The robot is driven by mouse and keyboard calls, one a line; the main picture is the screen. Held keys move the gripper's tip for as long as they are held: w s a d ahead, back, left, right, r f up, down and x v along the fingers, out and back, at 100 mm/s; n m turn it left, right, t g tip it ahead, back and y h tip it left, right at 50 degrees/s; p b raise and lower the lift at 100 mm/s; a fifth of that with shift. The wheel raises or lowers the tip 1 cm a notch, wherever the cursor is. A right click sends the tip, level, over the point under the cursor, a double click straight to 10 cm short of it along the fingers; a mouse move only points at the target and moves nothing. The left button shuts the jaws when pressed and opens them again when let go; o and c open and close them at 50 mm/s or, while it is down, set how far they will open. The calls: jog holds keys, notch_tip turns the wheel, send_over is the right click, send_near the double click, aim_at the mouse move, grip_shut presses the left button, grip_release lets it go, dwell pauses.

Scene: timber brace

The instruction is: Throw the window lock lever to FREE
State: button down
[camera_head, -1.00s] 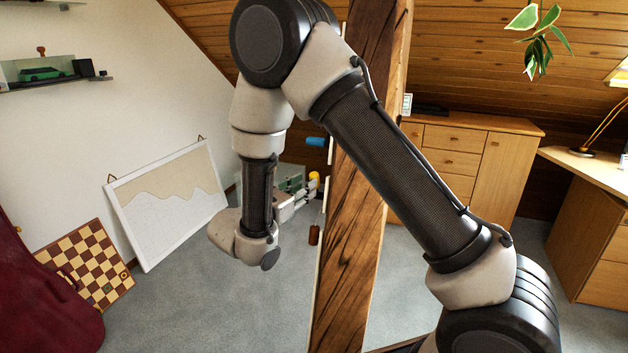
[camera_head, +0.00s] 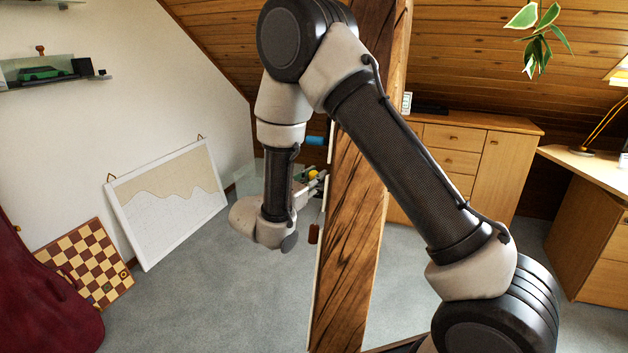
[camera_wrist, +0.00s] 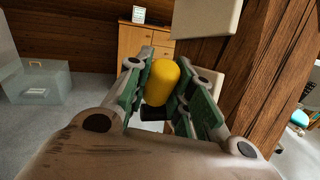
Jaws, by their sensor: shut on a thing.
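A yellow rounded knob (camera_wrist: 161,82), which looks like the lever's handle, sits between the green-padded fingers of my gripper (camera_wrist: 165,76) in the wrist view. My gripper is shut on it. A dark part shows just below the knob. In the head view the yellow knob (camera_head: 313,174) is small, at the left side of the timber post (camera_head: 350,240), with my gripper (camera_head: 308,186) at it. The lever's base and any FREE marking cannot be made out.
Cream plates (camera_wrist: 207,18) are on the post's side, close to my gripper. A blue handle (camera_head: 316,140) is above the knob and a red-brown one (camera_head: 314,234) below. A clear box (camera_wrist: 38,84) stands on the floor. Open carpet (camera_head: 220,300) lies left of the post.

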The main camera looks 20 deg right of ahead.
jog(key=shift+w+d, duration=0.1)
jog(key=shift+w+d+r+g+y, duration=0.25)
jog(key=shift+w+g+y, duration=0.1)
jog(key=shift+g+y, duration=0.4)
jog(key=shift+w+d+n+g+y, duration=0.5)
jog(key=shift+w+g+y, duration=0.25)
jog(key=shift+g+y, duration=0.3)
jog(key=shift+w+d+f+n+g+y, duration=0.2)
jog(key=shift+w+d+g+y, duration=0.15)
jog(key=shift+g+y, duration=0.4)
jog(key=shift+w+d+f+n+g+y, duration=0.2)
jog(key=shift+w+g+y, duration=0.25)
jog(key=shift+g+y, duration=0.25)
jog(key=c, duration=1.5)
grip_release()
